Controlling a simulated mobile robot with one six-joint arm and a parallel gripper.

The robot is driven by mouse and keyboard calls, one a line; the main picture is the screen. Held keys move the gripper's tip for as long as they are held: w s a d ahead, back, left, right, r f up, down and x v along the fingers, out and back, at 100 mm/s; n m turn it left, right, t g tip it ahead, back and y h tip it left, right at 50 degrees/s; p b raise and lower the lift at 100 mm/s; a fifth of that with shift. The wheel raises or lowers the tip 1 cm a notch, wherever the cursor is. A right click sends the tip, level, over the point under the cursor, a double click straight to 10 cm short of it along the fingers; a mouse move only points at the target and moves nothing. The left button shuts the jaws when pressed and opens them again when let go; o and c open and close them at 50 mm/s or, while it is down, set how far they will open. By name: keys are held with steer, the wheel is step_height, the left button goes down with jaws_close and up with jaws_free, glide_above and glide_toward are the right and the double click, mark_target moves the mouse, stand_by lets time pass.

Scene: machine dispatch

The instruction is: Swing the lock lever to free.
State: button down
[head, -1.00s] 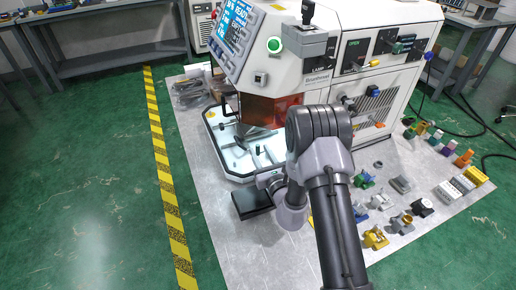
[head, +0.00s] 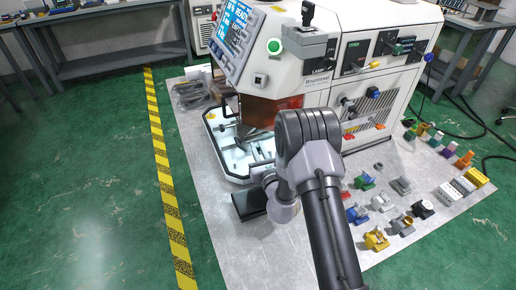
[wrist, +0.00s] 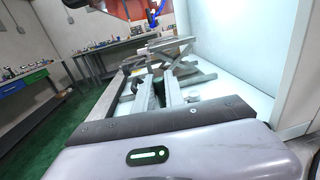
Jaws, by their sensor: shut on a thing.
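The lock lever (wrist: 158,86) appears as a small dark upright grip on the fixture inside the lit machine bay. My gripper (wrist: 159,93) is in front of it in the wrist view, with its two fingers closed on either side of the grip. In the head view my gripper is low at the front edge of the white machine tray (head: 227,168), mostly hidden by my own arm. The lever is not clear in the head view, and its exact angle cannot be told.
The white machine (head: 300,75) has an orange guard (head: 268,110) above the bay. Grey fixture plates (wrist: 185,55) stand beyond my fingers. A dark block (head: 247,205) lies before the tray. Several coloured parts (head: 376,238) lie to the right. Floor left of the yellow line is clear.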

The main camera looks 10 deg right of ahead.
steer(key=shift+w+m+h, duration=0.15)
steer(key=shift+m+h, duration=0.35)
steer(key=shift+h, duration=0.2)
steer(key=c, duration=1.4)
jaws_free()
steer(key=s, duration=1.6)
steer(key=shift+s+d+f+b, duration=0.15)
steer(key=shift+s+b, duration=0.2)
steer(key=shift+s, duration=0.35)
